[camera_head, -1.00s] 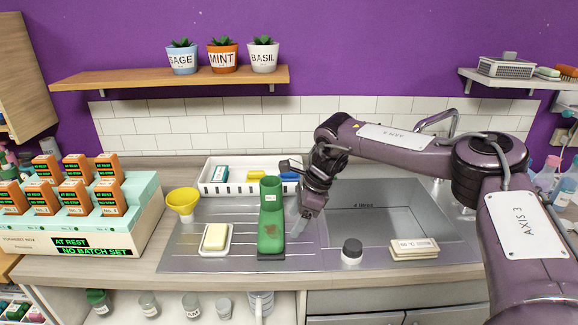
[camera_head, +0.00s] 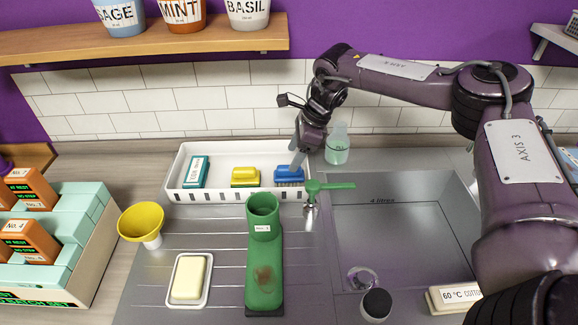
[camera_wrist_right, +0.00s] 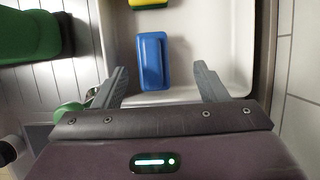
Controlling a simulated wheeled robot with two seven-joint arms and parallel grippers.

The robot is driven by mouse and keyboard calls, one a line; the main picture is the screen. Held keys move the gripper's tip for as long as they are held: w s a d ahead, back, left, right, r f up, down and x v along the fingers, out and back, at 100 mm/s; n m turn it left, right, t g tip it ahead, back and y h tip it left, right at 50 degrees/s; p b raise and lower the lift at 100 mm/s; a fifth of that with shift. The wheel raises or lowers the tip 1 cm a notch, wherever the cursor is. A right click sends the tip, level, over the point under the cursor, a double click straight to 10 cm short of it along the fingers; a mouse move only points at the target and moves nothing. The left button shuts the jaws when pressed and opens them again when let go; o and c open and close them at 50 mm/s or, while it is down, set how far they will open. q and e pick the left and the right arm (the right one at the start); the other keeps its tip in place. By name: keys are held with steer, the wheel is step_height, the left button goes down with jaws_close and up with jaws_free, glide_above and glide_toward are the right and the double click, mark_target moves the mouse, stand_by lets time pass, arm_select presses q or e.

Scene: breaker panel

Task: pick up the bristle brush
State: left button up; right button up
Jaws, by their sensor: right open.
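The bristle brush, a blue block with a raised grip and dark bristles below, (camera_head: 289,178) lies at the right end of the white tray (camera_head: 232,195). My right gripper (camera_head: 297,163) is open just above it in the head view, pointing down. In the right wrist view the brush (camera_wrist_right: 152,58) shows between and ahead of the two spread fingers of the right gripper (camera_wrist_right: 160,72), nearer the left finger. I cannot tell how far the fingertips are above it. My left gripper is not in view.
A yellow brush or sponge (camera_head: 245,176) and a teal box (camera_head: 196,171) share the tray. A green boot (camera_head: 264,265) and a green-handled tap (camera_head: 322,188) stand in front. A flask (camera_head: 338,148) stands close to the right. The tiled wall (camera_head: 210,105) is behind.

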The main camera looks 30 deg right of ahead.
mark_target(287, 173)
steer(key=shift+s+a+f+p, duration=0.15)
steer(key=shift+a+f+p, duration=0.25)
steer(key=shift+f, duration=0.35)
steer(key=x, duration=0.1)
steer(key=p+x, duration=0.1)
steer(key=x, duration=0.2)
steer(key=shift+s+f+p, duration=0.3)
steer(key=shift+f+p, duration=0.05)
steer(key=shift+w+a+f, duration=0.15)
steer(key=shift+f, duration=0.2)
steer(key=shift+c, duration=0.3)
steer(key=shift+r, duration=0.1)
steer(key=c, duration=1)
